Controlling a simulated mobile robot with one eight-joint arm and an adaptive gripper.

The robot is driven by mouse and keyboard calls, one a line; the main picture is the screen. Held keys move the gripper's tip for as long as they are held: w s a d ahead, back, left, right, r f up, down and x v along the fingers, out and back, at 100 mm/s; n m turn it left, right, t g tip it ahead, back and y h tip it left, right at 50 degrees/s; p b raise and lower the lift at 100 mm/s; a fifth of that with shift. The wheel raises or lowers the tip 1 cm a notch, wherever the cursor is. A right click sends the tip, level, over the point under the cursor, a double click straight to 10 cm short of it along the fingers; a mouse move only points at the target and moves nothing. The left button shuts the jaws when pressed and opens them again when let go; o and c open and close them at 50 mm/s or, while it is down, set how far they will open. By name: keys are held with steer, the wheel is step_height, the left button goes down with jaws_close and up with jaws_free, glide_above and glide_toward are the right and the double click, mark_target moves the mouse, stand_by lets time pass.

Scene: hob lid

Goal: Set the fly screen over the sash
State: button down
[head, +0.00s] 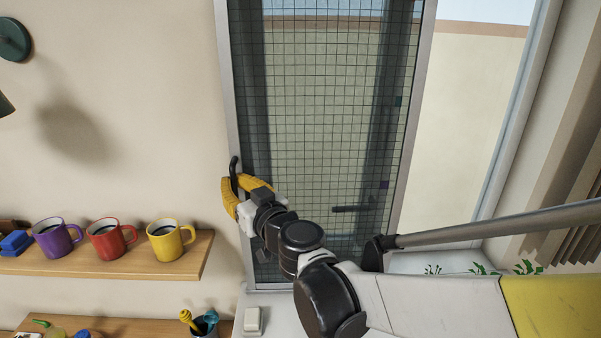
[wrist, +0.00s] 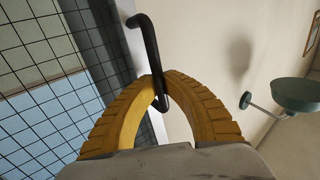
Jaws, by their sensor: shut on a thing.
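The fly screen (head: 320,110) is a dark mesh grid in a pale frame. It covers the left part of the window in the head view, and the right part of the opening is uncovered. The sash behind it shows dimly through the mesh, with a dark handle (head: 350,209). My gripper (head: 233,184) has yellow fingers shut on the black screen handle (wrist: 149,45) on the frame's left side. In the wrist view the fingertips (wrist: 158,88) meet around the handle's lower part, and the mesh (wrist: 45,80) lies at the left.
A wooden shelf (head: 110,262) at the left holds a purple mug (head: 56,238), a red mug (head: 109,239) and a yellow mug (head: 170,240). Green plants (head: 485,268) stand at the lower right. A green wall lamp (wrist: 291,91) is on the wall.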

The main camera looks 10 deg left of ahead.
steer(key=shift+s+a, duration=0.1)
steer(key=shift+a, duration=0.2)
steer(key=c, duration=1.5)
jaws_free()
steer(key=shift+a, duration=0.1)
steer(key=shift+o, duration=0.2)
steer(key=shift+s, duration=0.1)
steer(key=v, duration=1.2)
